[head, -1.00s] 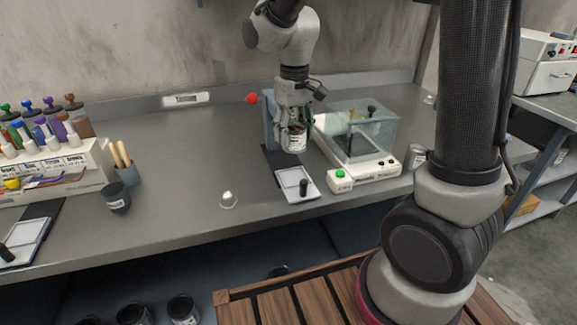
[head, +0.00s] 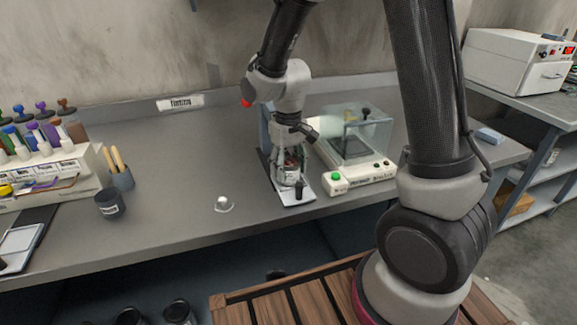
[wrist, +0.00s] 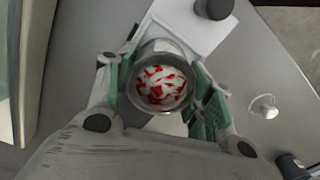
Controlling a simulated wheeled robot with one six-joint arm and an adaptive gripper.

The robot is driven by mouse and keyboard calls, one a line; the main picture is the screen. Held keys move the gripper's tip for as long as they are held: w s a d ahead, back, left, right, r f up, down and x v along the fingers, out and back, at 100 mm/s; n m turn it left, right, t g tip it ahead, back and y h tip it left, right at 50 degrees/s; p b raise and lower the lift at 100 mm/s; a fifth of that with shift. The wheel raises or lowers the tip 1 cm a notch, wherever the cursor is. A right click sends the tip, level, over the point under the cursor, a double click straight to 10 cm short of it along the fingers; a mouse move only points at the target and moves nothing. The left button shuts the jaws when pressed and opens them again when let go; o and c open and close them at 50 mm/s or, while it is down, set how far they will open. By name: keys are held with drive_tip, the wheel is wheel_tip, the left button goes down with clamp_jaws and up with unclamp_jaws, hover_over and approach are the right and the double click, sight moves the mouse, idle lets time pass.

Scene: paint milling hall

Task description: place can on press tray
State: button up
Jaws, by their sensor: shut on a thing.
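My gripper (head: 290,172) is shut around an open metal can (wrist: 158,84), with its green-padded fingers on both sides. Red and white pieces show inside the can in the wrist view. In the head view the can (head: 291,158) looks upright, partly hidden by the fingers. It is at the back part of the white press tray (head: 304,196); I cannot tell whether its bottom touches. The tray also shows beyond the can in the wrist view (wrist: 188,32), with a black knob (wrist: 213,8) on it. The press's blue-grey upright (head: 265,130) stands behind my gripper.
A clear-hooded balance (head: 362,140) and a green button box (head: 335,183) stand close on the right. A small white knobbed item (head: 223,203) lies left of the tray. A dark cup (head: 110,204) and tinting rack (head: 45,165) are further left.

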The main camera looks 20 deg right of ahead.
drive_tip(key=o, duration=1.1)
drive_tip(key=shift+f, duration=0.1)
wheel_tip(320, 180, up, 12)
drive_tip(key=f, duration=0.1)
drive_tip(key=s+d+r+m+t, duration=0.1)
drive_tip(key=s+d+r+t, duration=0.1)
drive_tip(key=s+d+r, duration=0.3)
drive_tip(key=s+d+r+m+t, duration=0.2)
drive_tip(key=s+d+r, duration=0.3)
drive_tip(key=s+d, duration=0.5)
drive_tip(key=shift+s+r+m, duration=0.15)
drive_tip(key=shift+s+m, duration=0.15)
drive_tip(key=shift+s, duration=1.9)
